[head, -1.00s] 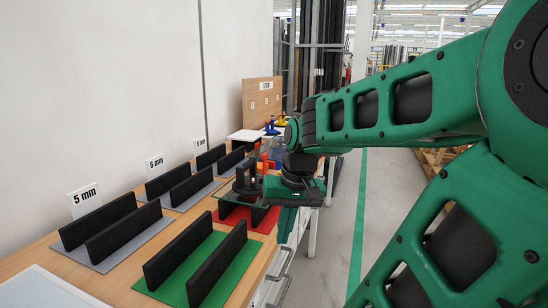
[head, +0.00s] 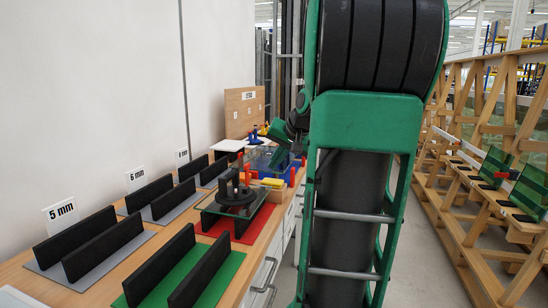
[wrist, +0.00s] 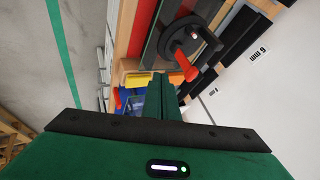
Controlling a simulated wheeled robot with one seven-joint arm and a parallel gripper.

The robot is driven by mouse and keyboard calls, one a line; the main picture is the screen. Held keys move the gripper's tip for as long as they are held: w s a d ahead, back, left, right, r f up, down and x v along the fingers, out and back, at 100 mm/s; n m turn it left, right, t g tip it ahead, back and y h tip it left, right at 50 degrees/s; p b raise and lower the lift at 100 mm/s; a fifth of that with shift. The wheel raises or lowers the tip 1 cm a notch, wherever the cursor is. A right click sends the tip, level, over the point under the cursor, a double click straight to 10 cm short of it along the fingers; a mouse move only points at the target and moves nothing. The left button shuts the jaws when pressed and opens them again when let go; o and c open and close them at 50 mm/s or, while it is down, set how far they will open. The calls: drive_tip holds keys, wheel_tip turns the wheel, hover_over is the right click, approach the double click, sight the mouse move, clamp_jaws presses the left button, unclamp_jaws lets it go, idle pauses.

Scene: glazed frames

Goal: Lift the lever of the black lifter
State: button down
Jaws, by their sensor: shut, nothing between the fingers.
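The black lifter (head: 232,197) is a round black grip on a glass pane (head: 238,210), which lies above a red mat (head: 262,222). The lifter also shows in the wrist view (wrist: 205,32), with its red-orange lever (wrist: 184,64) slanting off one side. Whether the lever is up or down is hard to tell. My gripper (wrist: 166,88) is shut and empty in the wrist view, apart from the lever and below it in the picture.
Black slotted racks on grey and green mats (head: 190,275) fill the bench in front and to the left. Behind the lifter are a yellow block (head: 272,183), blue and red items, and a wooden board (head: 244,108). Wooden racks (head: 480,170) with glass stand across the aisle.

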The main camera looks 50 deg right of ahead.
sight(247, 175)
drive_tip(key=w+f, duration=0.2)
drive_tip(key=w, duration=0.4)
drive_tip(key=shift+a, duration=0.45)
drive_tip(key=shift+d, duration=0.1)
